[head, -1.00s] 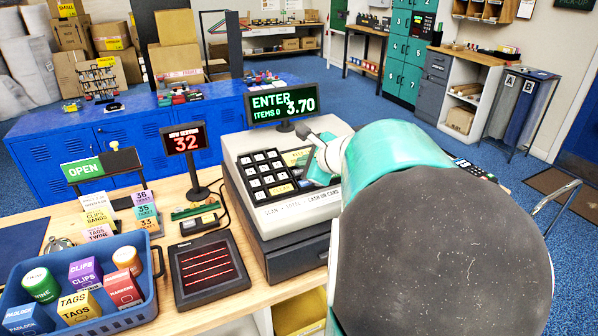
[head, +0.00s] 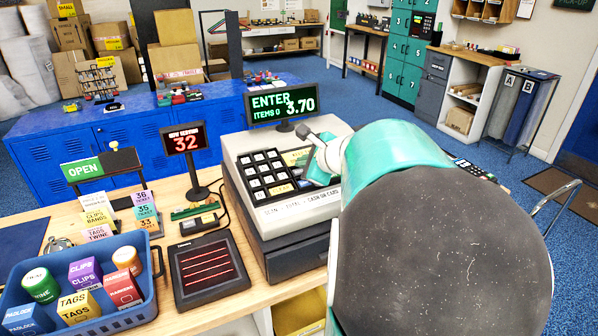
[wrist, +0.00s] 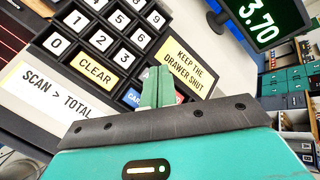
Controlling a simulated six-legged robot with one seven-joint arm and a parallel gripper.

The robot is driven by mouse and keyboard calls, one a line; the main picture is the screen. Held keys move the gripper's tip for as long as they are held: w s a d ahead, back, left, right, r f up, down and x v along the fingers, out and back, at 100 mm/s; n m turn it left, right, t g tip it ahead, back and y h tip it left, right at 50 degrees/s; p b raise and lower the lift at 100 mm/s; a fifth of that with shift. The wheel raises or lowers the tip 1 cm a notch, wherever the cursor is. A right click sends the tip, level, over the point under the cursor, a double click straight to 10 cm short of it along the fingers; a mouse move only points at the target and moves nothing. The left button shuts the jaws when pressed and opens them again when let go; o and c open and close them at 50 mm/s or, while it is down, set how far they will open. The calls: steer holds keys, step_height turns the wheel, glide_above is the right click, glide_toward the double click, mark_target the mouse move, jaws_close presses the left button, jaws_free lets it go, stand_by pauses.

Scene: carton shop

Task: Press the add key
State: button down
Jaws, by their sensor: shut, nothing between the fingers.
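The cash register (head: 318,206) stands on the wooden counter, with a black keypad (head: 265,174) of white number keys and yellow keys. Its display (head: 282,103) reads ENTER, ITEMS 0 and 3.70. In the wrist view the 0 key (wrist: 57,44) and the yellow CLEAR key (wrist: 96,69) show at left. My gripper (wrist: 158,74) is shut and empty, its green fingertips over the keypad's lower right part. A blue key (wrist: 133,97), partly lettered CA, shows just left of the fingers. No key marked add is readable; the fingers hide part of the key area. I cannot tell whether the tips touch a key.
A yellow label (wrist: 187,67) reading KEEP THE DRAWER SHUT lies right of the fingers. Left of the register are a dark pad (head: 208,269), a NOW SERVING 32 sign (head: 184,139) and a blue basket (head: 146,308) of goods. My arm covers the counter's right side.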

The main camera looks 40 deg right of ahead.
steer(key=shift+f, duration=0.15)
stand_by(0.3)
steer(key=shift+w+f, duration=0.1)
steer(key=shift+f, duration=0.2)
steer(key=shift+f, duration=0.4)
stand_by(0.5)
stand_by(0.3)
steer(key=shift+r, duration=0.85)
steer(key=shift+s+a+r, duration=0.1)
steer(key=shift+s+r, duration=0.1)
steer(key=shift+r, duration=0.6)
steer(key=shift+s+r, duration=0.2)
steer(key=shift+r, duration=0.65)
steer(key=shift+s+a+r, duration=0.1)
steer(key=shift+s+r, duration=0.1)
steer(key=shift+r, duration=0.6)
